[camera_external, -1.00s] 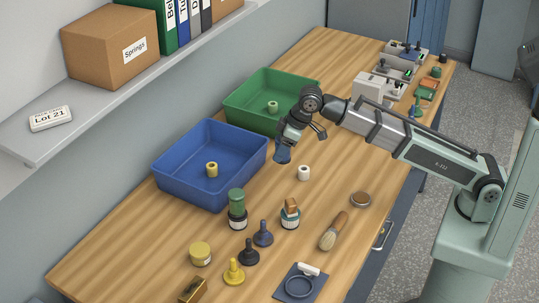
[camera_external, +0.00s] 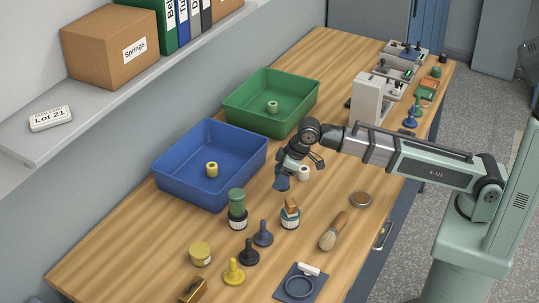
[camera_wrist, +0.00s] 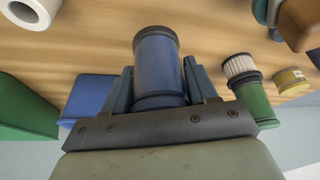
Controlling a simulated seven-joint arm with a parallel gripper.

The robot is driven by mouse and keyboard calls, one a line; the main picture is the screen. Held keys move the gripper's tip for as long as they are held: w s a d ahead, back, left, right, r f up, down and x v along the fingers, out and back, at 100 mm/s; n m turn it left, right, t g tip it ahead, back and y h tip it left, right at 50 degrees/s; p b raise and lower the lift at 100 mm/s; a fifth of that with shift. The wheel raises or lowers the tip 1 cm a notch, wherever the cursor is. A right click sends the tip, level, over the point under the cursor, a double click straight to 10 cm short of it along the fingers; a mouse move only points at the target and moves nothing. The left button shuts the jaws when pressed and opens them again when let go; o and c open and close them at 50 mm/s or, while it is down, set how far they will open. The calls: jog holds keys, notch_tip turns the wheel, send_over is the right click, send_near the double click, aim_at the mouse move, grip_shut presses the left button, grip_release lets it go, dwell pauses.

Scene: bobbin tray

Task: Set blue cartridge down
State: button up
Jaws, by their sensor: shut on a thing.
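My gripper (camera_external: 283,172) is shut on the blue cartridge (camera_external: 281,183), right of the blue tray's near corner. In the wrist view the cartridge (camera_wrist: 158,70) stands between the two fingers, a dark cap at its far end. In the external view it is low over the wooden table (camera_external: 330,225); I cannot tell whether its lower end touches the wood. The gripper hides its upper part.
A white spool (camera_external: 304,173) stands close to the right of the cartridge. The blue tray (camera_external: 165,185) and green tray (camera_external: 236,112), each with a spool inside, lie to the left and behind.

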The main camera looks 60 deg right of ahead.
jog(key=shift+f, duration=1.95)
jog(key=shift+f, duration=0.1)
jog(key=o, duration=1.1)
jog(key=shift+o, duration=0.2)
jog(key=v, duration=1.2)
